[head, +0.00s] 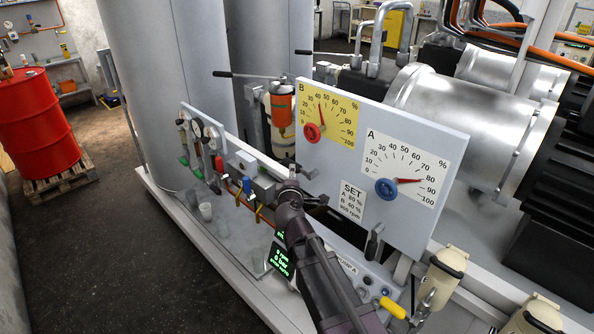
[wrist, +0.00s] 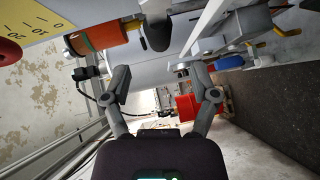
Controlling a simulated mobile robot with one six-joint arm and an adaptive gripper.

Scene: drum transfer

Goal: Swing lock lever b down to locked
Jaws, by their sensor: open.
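The grey panel (head: 345,205) carries yellow dial B (head: 325,113) with a red pointer knob and white dial A (head: 402,175) with a blue one. My gripper (head: 291,188) is at the panel's lower left edge, below dial B. In the wrist view my gripper (wrist: 142,66) has its fingers wide apart with nothing between the tips. A dark rounded lever (wrist: 155,32), which looks like lock lever b, shows past the fingertips; contact cannot be told. In the head view my gripper mostly hides that spot. A similar grey lever (head: 374,243) hangs under dial A.
An orange-capped cylinder (head: 281,107) stands behind the panel's left edge; it also shows in the wrist view (wrist: 96,38). Gauges and valves (head: 200,140) are to the left. A red drum (head: 36,125) stands on a pallet.

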